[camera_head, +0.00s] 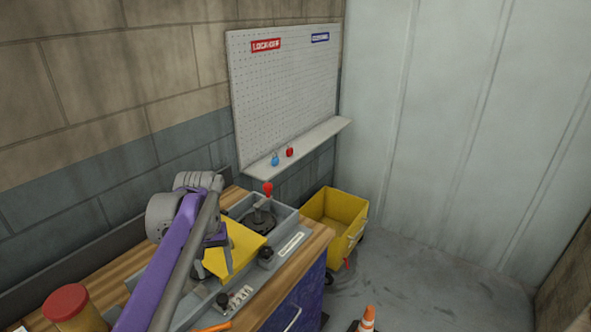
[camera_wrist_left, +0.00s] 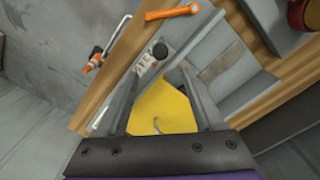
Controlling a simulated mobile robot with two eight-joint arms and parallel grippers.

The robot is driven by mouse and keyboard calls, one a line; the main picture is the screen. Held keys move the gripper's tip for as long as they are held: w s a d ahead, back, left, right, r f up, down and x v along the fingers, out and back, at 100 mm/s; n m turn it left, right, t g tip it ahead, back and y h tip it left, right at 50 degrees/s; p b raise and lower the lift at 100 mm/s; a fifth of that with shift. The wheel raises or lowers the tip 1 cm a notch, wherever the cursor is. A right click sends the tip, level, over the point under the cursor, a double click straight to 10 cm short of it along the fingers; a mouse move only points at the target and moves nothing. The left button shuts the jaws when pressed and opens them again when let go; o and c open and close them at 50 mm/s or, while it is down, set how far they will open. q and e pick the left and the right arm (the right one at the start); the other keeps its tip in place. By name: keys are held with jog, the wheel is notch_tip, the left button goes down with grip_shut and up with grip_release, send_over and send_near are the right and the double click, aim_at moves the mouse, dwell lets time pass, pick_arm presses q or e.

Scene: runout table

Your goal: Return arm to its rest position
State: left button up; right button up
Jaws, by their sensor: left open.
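My left arm (camera_head: 182,235), purple and grey, reaches in from the lower left over the workbench. My left gripper (camera_head: 220,262) is open above the grey machine on the bench, near its yellow cover (camera_head: 240,246). In the left wrist view the two grey fingers (camera_wrist_left: 158,95) stand apart, with the yellow cover (camera_wrist_left: 160,112) showing between and below them. I see nothing held. The arm partly hides the machine and bench. My right gripper shows in neither view.
A red-knobbed lever (camera_head: 268,188) stands up behind the cover. A red-lidded jar (camera_head: 70,305) is at the bench's near left. A yellow cart (camera_head: 335,215) and an orange cone (camera_head: 367,318) stand on the floor. A pegboard (camera_head: 285,85) with a shelf hangs behind. Floor at right is clear.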

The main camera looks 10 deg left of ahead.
pick_arm(q)
jog(key=s+d+f+m+t, duration=0.2)
jog(key=s+d+f, duration=0.3)
jog(key=s, duration=0.3)
jog(key=s+d+f+m+t, duration=0.2)
jog(key=s+d+f, duration=0.4)
jog(key=s, duration=0.3)
jog(key=shift+d+f+m+t, duration=0.25)
jog(key=shift+d+t, duration=0.25)
jog(key=shift+t, duration=0.4)
dwell(0.4)
